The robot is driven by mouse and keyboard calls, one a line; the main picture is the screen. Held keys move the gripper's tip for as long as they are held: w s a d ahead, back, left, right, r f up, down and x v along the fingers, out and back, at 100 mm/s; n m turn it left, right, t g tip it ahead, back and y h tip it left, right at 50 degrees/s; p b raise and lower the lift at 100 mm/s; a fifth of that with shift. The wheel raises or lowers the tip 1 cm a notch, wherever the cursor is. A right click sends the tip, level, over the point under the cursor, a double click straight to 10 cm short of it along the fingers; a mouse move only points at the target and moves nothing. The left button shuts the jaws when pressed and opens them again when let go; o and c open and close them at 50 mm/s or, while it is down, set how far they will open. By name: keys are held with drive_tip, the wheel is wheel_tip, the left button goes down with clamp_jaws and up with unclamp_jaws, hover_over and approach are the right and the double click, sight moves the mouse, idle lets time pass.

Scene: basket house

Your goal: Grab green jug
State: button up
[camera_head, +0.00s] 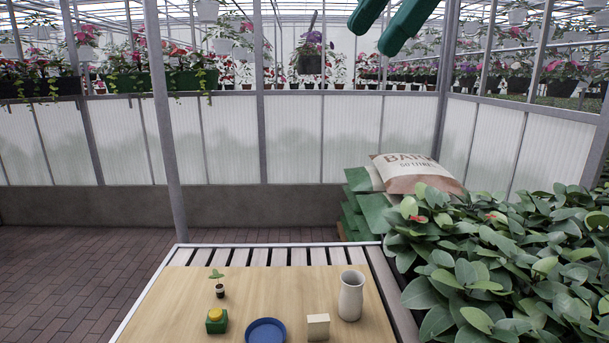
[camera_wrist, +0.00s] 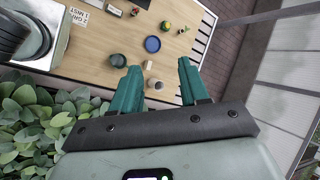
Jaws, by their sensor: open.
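A dark green round vessel (camera_wrist: 118,60), perhaps the green jug, stands on the wooden table top (camera_wrist: 100,40) in the wrist view. It is seen from above, just left of my left fingertip; a handle cannot be made out. It does not show in the head view. My gripper (camera_wrist: 160,66) is open, its two green fingers apart with nothing held. In the head view, the fingers of my gripper (camera_head: 371,38) show at the top, high above the table. A pale jug-like vase (camera_head: 350,295) stands at the table's right; it also shows in the wrist view (camera_wrist: 155,84).
On the table are a blue dish (camera_head: 265,331), a cream block (camera_head: 318,327), a green block with a yellow top (camera_head: 216,321) and a small potted seedling (camera_head: 219,289). Leafy plants (camera_head: 500,260) crowd the right side. Stacked sacks (camera_head: 415,172) lie behind.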

drive_tip(key=w+d+m+y, duration=0.7)
drive_tip(key=w+d+m, duration=0.25)
drive_tip(key=d, duration=0.25)
drive_tip(key=shift+m, duration=0.25)
drive_tip(key=f, duration=2.1)
drive_tip(key=a+f, duration=0.1)
drive_tip(key=f, duration=2)
drive_tip(key=s+f, duration=0.1)
drive_tip(key=f, duration=2)
drive_tip(key=shift+a, duration=0.15)
drive_tip(key=shift+a+f, duration=0.15)
drive_tip(key=shift+f, duration=0.2)
drive_tip(key=x, duration=0.5)
drive_tip(key=shift+w, duration=0.15)
drive_tip(key=x, duration=0.5)
drive_tip(key=shift+w+a+f, duration=0.1)
drive_tip(key=shift+w, duration=0.3)
clamp_jaws()
